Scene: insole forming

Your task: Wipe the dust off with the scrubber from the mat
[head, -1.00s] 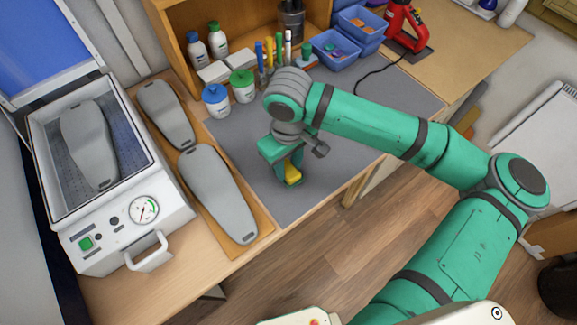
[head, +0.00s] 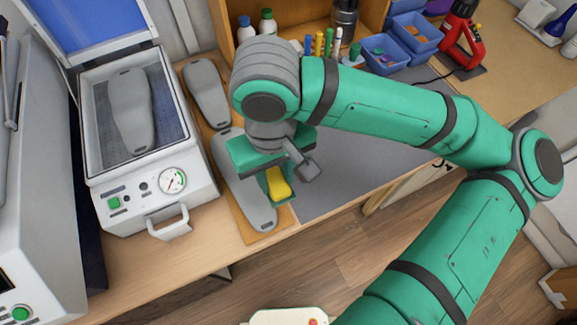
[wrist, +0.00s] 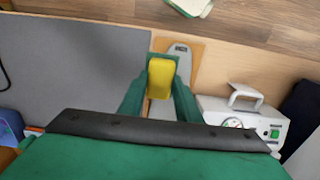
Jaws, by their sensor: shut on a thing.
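My gripper (head: 273,180) is shut on the scrubber (head: 279,183), whose yellow part shows between the fingers. In the wrist view the yellow scrubber (wrist: 160,78) sits between the two green fingers. The gripper holds it above the left edge of the grey mat (head: 325,192), over or beside the wooden board with the grey insole forms. I cannot tell how high it is. The mat also shows in the wrist view (wrist: 70,75). The arm hides part of the mat in the head view. No dust can be made out on the bare part.
The insole board (head: 250,230) lies left of the mat, with a press (head: 150,195) beyond it. Bottles, pens (head: 320,45) and blue bins (head: 390,55) stand at the back. A red tool (head: 463,35) stands back right. The mat's right part is clear.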

